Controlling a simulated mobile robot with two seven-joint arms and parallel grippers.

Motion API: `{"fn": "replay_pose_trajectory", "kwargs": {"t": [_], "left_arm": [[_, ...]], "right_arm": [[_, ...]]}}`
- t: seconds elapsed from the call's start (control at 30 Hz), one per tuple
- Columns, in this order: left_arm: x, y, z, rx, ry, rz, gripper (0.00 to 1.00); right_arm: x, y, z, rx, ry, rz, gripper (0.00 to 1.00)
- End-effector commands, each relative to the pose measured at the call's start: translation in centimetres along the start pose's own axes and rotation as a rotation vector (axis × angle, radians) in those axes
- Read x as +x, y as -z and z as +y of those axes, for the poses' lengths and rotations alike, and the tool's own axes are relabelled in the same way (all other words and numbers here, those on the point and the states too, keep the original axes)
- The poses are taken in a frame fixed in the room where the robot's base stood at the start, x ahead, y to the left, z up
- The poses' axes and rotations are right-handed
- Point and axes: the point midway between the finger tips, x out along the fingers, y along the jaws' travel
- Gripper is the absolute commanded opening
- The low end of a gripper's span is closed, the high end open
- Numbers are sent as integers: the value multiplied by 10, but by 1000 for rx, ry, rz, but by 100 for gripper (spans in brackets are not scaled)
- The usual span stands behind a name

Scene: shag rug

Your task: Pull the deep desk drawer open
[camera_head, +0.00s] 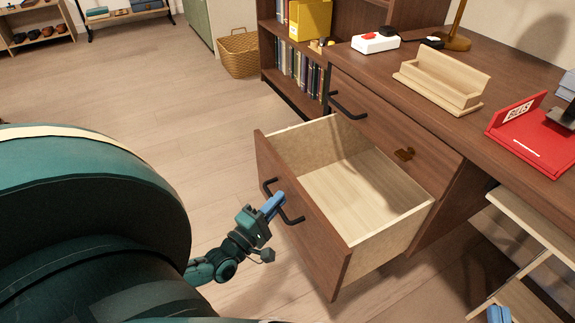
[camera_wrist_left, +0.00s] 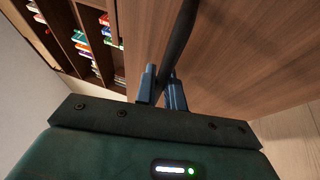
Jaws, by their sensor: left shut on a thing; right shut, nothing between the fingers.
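The deep desk drawer (camera_head: 318,238) stands well out from the desk, and its pale wooden inside (camera_head: 362,190) is empty. Its front carries a dark bar handle (camera_head: 292,218). My left gripper (camera_head: 274,204) is shut on this handle. In the left wrist view, the blue fingers (camera_wrist_left: 162,88) close around the dark handle bar (camera_wrist_left: 180,35), with the brown drawer front (camera_wrist_left: 235,50) behind it. The blue fingertips of my right gripper (camera_head: 498,314) show at the bottom right edge, shut and away from the drawer.
The upper drawer (camera_head: 390,135) is closed and has its own dark handle (camera_head: 346,107). The desktop holds a wooden tray (camera_head: 442,82), a red item (camera_head: 530,135) and a white box (camera_head: 375,43). A bookshelf (camera_head: 270,45) and basket (camera_head: 238,55) stand behind. Floor left of the drawer is clear.

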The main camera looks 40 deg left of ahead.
Motion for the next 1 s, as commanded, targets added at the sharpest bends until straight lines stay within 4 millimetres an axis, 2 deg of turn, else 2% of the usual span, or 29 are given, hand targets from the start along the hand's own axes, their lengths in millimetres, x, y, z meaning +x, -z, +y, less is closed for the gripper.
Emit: {"fn": "replay_pose_trajectory", "kwargs": {"t": [0.4,0.43,0.67,1.0], "left_arm": [[-3,1,0,-1,-1,0,0],[-3,1,0,-1,-1,0,12],[-3,1,0,-1,-1,0,31],[-9,1,1,0,1,0,32]], "right_arm": [[0,0,-1,0,0,1,0],[0,0,-1,0,0,1,0],[0,0,-2,2,1,-2,0],[1,2,-1,1,1,-1,0]]}}
